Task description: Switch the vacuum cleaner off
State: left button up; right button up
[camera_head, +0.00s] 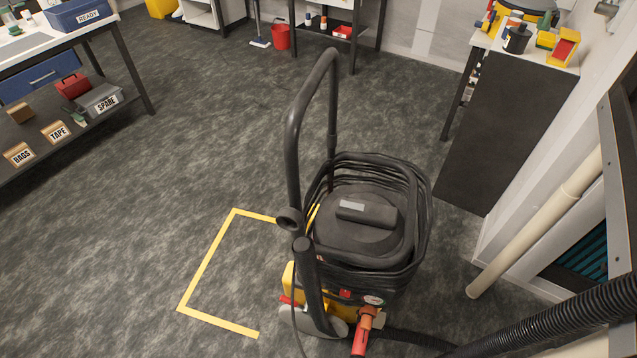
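The vacuum cleaner (352,228) stands on the floor just right of the lower middle. It has a dark round lid, a coiled black cable or hose around its drum, and a tall black push handle (293,150). Low on its near side are a small red part (345,294), which may be its switch, and a round white gauge (373,300). The switch's position is too small to read. An orange and red fitting (364,330) sticks out below the gauge. Neither of my grippers shows in the head view.
A ribbed black hose (560,320) runs off to the lower right. A yellow floor marking (205,262) lies left of the vacuum. A bench (115,55) stands at the left, a dark cabinet (505,135) at the right, and a pale pipe (535,225) along the right wall. Open floor lies between.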

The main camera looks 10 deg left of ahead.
aim_at(344, 293)
jog(key=k+j, duration=0.2)
jog(key=j, duration=0.25)
jog(key=k+j+z, duration=0.1)
jog(key=k+j, duration=0.15)
jog(key=j, duration=0.2)
jog(key=k+j, duration=0.2)
jog(key=j, duration=0.2)
jog(key=j+z, duration=0.05)
